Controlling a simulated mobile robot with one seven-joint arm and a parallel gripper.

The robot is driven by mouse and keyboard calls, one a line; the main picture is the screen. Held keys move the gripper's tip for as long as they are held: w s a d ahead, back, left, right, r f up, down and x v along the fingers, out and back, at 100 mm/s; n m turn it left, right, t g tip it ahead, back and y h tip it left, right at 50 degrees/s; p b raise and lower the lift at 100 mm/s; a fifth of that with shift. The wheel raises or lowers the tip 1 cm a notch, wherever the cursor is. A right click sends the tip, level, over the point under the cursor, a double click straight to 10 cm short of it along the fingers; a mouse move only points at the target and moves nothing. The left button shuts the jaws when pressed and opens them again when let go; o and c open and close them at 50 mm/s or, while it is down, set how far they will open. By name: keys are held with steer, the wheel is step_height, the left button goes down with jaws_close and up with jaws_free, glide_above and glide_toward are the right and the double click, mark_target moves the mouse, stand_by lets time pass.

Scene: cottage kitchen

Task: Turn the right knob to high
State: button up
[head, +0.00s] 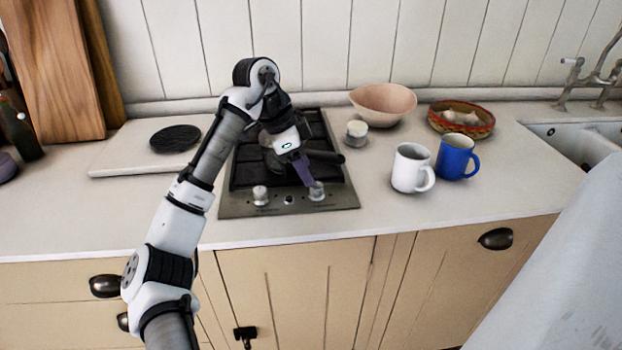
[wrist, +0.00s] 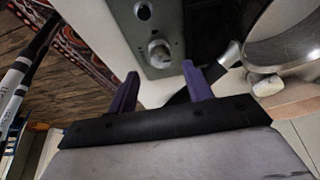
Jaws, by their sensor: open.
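The hob (head: 234,209) is set into the counter, with a left knob (head: 260,195) and a right knob (head: 317,191) on its metal front strip. My gripper (head: 304,172) is over the front right of the hob, its purple fingers pointing down close to the right knob. In the wrist view, my gripper (wrist: 160,69) is open and empty. A round knob (wrist: 160,51), apparently the right one, sits just beyond the gap between the fingertips. I cannot tell whether they touch it. The knob's pointer and setting marks are too small to read.
A metal pan (wrist: 287,38) stands on the hob beside my gripper. A white mug (head: 411,168) and a blue mug (head: 454,157) stand right of the hob. A pink bowl (head: 383,103) and a small jar (head: 356,133) are behind. The counter's front edge is clear.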

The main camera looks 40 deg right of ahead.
mark_target(316, 191)
steer(key=shift+x, duration=2.25)
steer(key=c, duration=1)
